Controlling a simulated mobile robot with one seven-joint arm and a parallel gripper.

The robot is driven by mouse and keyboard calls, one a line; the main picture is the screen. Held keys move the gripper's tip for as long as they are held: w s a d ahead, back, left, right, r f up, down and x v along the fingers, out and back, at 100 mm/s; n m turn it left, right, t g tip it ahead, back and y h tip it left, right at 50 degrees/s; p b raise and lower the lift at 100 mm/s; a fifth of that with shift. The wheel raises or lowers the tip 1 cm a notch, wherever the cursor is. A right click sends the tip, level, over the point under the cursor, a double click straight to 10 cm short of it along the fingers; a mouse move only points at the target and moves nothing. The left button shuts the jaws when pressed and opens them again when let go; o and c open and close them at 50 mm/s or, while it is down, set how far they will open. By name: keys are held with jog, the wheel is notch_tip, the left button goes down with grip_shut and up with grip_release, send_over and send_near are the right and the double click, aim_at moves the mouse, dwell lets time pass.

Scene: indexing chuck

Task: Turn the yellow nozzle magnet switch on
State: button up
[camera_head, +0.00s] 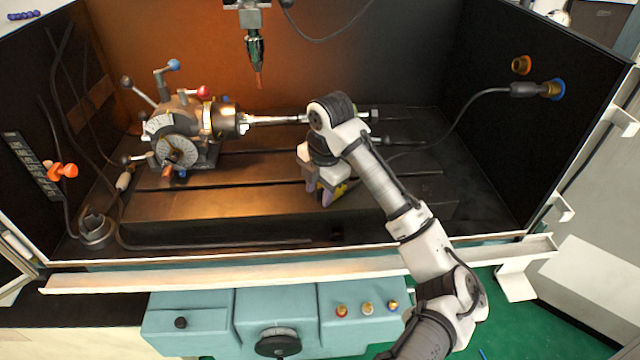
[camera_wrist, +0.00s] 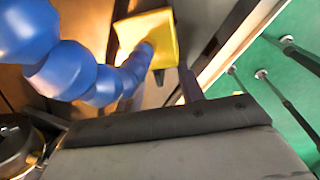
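A yellow block (camera_wrist: 158,28), which looks like the nozzle's magnet base, shows at the top of the wrist view. A blue segmented hose (camera_wrist: 75,72) runs from the left edge up against it. The switch itself cannot be made out. My gripper (camera_head: 325,196) points down over the slotted table in the head view, with purple fingertips and some yellow beside them. In the wrist view one dark finger (camera_wrist: 190,84) shows just below the yellow block.
An indexing chuck (camera_head: 190,130) with levers stands on the left of the slotted table (camera_head: 240,203). A spindle tool (camera_head: 256,55) hangs above at the back. A cable runs to a blue-ringed fitting (camera_head: 552,89) on the right wall. The table's front left is fairly clear.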

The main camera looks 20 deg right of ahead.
notch_tip(320, 180, up, 14)
jog(key=s, duration=0.1)
jog(key=shift+s+d+f+b, duration=0.15)
jog(key=shift+s+d+b, duration=0.2)
jog(key=shift+b, duration=0.05)
dwell(0.3)
